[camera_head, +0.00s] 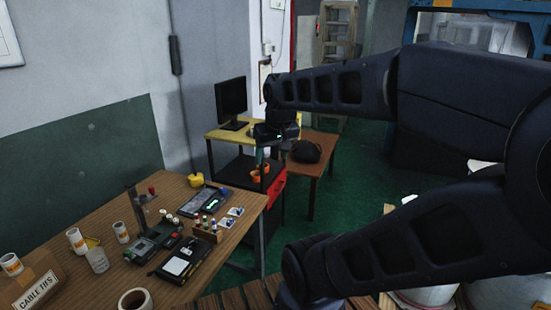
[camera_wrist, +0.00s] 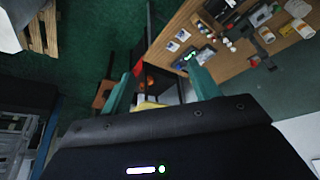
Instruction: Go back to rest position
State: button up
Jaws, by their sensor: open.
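My gripper (camera_wrist: 162,90) is open and empty. Its two green fingers stand wide apart in the wrist view, with nothing between the tips. In the head view, my dark arm reaches across from the right. Its wrist end hangs in front of the yellow-topped stand, and the gripper itself is small and partly lost against the dark shelf. The wooden worktable (camera_head: 115,225) is at the lower left, apart from the gripper. In the wrist view the worktable (camera_wrist: 225,70) shows at the upper right, tilted.
The worktable carries tape rolls, a tablet (camera_head: 202,200), small bottles and a cable ties box (camera_head: 38,285). A monitor (camera_head: 231,100) stands on the yellow-topped stand. A black bag (camera_head: 305,151) lies on a small brown table. Green floor (camera_head: 360,205) is open beyond; my arm hides part of the right side.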

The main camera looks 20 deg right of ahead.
jog(key=shift+s+d+f, duration=0.25)
jog(key=shift+s+f, duration=0.2)
jog(key=shift+s, duration=0.2)
jog(key=shift+o, duration=0.5)
dwell(1.4)
